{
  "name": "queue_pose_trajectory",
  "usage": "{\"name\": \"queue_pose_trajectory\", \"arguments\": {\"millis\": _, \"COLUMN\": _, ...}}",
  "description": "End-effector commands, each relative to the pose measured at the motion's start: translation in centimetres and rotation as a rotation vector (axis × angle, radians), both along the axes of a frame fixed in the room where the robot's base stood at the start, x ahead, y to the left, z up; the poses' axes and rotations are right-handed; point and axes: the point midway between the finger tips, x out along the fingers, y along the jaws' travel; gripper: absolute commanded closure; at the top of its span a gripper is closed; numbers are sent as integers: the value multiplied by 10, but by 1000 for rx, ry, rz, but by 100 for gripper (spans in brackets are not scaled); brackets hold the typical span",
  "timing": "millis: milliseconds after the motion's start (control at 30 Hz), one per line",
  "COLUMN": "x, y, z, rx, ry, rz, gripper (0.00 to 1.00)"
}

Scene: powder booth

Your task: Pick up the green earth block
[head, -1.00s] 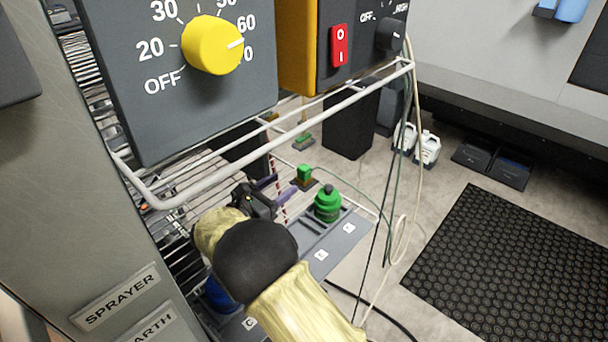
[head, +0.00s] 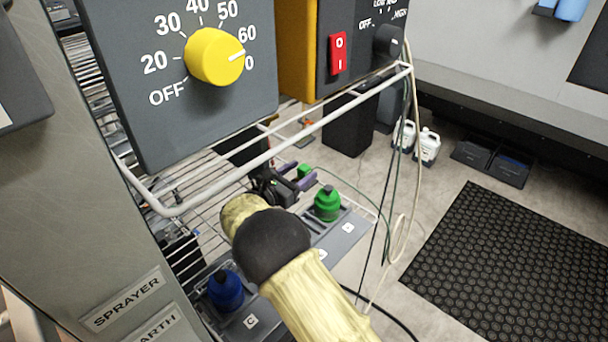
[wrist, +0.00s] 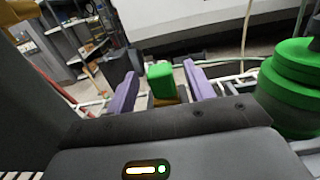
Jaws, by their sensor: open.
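The green earth block (head: 305,171) shows as a small green piece just beyond my gripper's fingers in the head view. In the wrist view the green block (wrist: 160,70) sits between and a little beyond the two purple fingers, on a brownish base. A green cable runs from near it. My gripper (head: 296,176) is open, with a finger on each side of the block in the wrist view (wrist: 160,88). I cannot tell whether either finger touches it. The block's lower part is partly hidden by my gripper.
A green bottle (head: 327,204) stands in the grey holder right of my gripper, close by in the wrist view. A blue bottle (head: 225,290) stands nearer. A white wire rack (head: 290,137) and the yellow-knobbed control box (head: 150,110) are above and left. Cables hang at right.

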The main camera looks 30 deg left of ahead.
Motion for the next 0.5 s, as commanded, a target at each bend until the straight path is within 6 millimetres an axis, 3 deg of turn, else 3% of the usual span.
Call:
{"name": "queue_pose_trajectory", "arguments": {"millis": 67, "x": 0, "y": 0, "z": 0, "rx": 0, "ry": 0, "rz": 0, "gripper": 47}}
{"name": "queue_pose_trajectory", "arguments": {"millis": 300, "x": 0, "y": 0, "z": 0, "rx": 0, "ry": 0, "rz": 0, "gripper": 91}}
{"name": "queue_pose_trajectory", "arguments": {"millis": 500, "x": 0, "y": 0, "z": 1, "rx": 1, "ry": -1, "rz": 0, "gripper": 91}}
